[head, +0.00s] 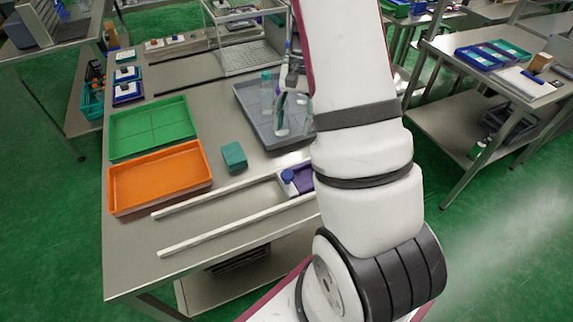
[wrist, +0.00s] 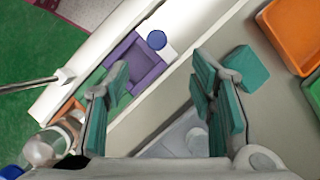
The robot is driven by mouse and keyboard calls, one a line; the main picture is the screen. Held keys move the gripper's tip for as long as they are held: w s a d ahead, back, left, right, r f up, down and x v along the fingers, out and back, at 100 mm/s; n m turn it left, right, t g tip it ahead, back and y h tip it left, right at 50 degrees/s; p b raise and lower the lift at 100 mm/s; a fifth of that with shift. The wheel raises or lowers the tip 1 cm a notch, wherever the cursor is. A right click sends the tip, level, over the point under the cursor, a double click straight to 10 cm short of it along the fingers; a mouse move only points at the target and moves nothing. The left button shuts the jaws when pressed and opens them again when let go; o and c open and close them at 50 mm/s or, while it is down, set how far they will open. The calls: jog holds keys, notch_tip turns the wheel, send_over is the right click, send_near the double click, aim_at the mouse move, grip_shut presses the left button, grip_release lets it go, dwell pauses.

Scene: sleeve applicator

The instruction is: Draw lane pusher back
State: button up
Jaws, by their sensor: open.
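A lane between two pale rails (head: 225,229) runs along the near side of the table. A purple piece (head: 304,180) sits between the rails, with a white block with a blue round top (head: 289,177) at its left. In the wrist view the purple piece (wrist: 140,66) is an open-sided frame beside the blue-topped white block (wrist: 157,42). I cannot tell surely which part is the pusher. My gripper (wrist: 160,100) is open and empty, its teal pads apart above the lane area, the left pad overlapping the purple piece's edge in view.
A teal box (head: 234,157) stands on the table behind the rails. An orange tray (head: 160,178) and a green tray (head: 152,128) lie at the left. A grey tray (head: 247,96) lies behind my gripper. The lane's left part is empty.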

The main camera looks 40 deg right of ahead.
aim_at(287, 174)
jog(key=x, duration=0.4)
jog(key=p+x, duration=0.1)
jog(key=x, duration=0.4)
jog(key=p+x, duration=0.1)
jog(key=x, duration=0.4)
jog(key=shift+s+d+f, duration=0.15)
jog(key=shift+d+f, duration=0.1)
jog(key=shift+f, duration=0.05)
grip_shut()
